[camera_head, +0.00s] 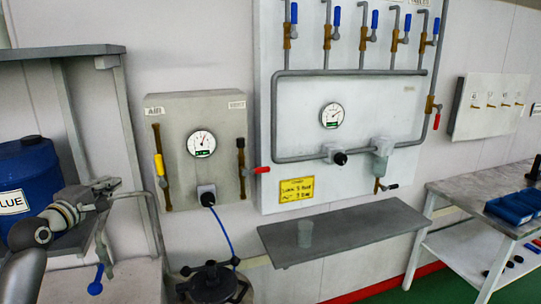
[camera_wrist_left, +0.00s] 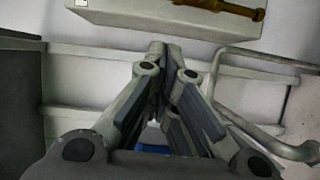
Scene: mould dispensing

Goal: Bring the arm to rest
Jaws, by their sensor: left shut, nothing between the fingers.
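My left arm (camera_head: 40,236) comes in from the lower left of the head view. Its gripper (camera_head: 110,186) is in front of the grey shelf frame, to the right of the blue drum and left of the air panel. The left wrist view shows the gripper (camera_wrist_left: 158,50) with its fingers together at the tips and nothing between them. The fingers look apart from the surfaces around them. My right gripper is in neither view.
A blue drum (camera_head: 24,188) stands at the left. The air panel (camera_head: 186,165) has a gauge and valves. A pipe panel (camera_head: 292,118) hangs at centre. A bench (camera_head: 470,200) with blue trays stands right.

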